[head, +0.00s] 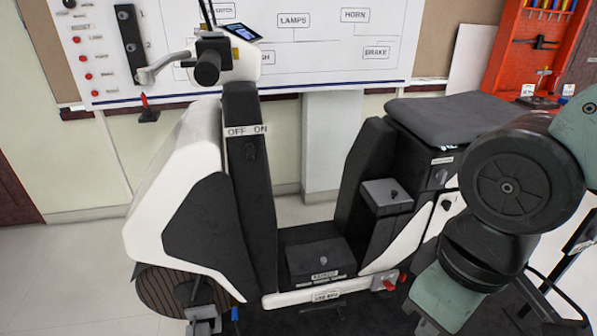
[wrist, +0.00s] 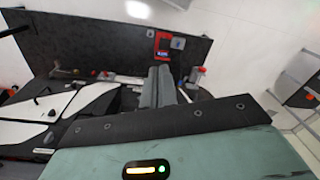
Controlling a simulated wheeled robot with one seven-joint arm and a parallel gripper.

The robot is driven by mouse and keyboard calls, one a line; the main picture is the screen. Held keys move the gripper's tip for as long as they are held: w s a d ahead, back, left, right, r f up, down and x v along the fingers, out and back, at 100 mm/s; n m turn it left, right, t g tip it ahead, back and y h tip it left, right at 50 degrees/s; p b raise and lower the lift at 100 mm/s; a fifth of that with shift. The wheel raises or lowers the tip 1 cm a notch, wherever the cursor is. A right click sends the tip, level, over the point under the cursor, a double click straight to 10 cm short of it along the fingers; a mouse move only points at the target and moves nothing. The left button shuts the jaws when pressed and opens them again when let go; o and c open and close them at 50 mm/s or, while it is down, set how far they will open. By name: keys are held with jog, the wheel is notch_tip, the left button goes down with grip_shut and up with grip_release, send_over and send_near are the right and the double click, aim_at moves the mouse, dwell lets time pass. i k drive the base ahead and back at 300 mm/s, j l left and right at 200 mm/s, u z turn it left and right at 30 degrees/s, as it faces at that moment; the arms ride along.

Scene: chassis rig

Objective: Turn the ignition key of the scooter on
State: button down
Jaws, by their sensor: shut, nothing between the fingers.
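The white and black scooter (head: 195,170) stands in the middle of the head view. The ignition key (head: 250,152) is a small dark piece on its black front column, just under the OFF ON label (head: 247,130); its exact angle is too small to tell. My gripper (wrist: 163,80) shows in the wrist view, its grey fingers together and empty. Part of the scooter (wrist: 50,112) lies to the left of my gripper in that view, and the key cannot be made out there. In the head view my arm is at the right and the fingers are out of view.
The handlebar grip (head: 208,67) juts out above the column. The black seat (head: 440,115) is beside my arm, with a grey box (head: 387,194) in front of it. A labelled board (head: 310,40) and a red tool panel (head: 540,45) stand behind. The air between column and seat is open.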

aim_at(249, 148)
jog(key=k+j+u, duration=0.15)
jog(key=u, duration=0.2)
jog(key=k+j+u, duration=0.15)
jog(key=u, duration=0.2)
jog(key=k+j+u, duration=0.1)
jog(key=j+u, duration=0.25)
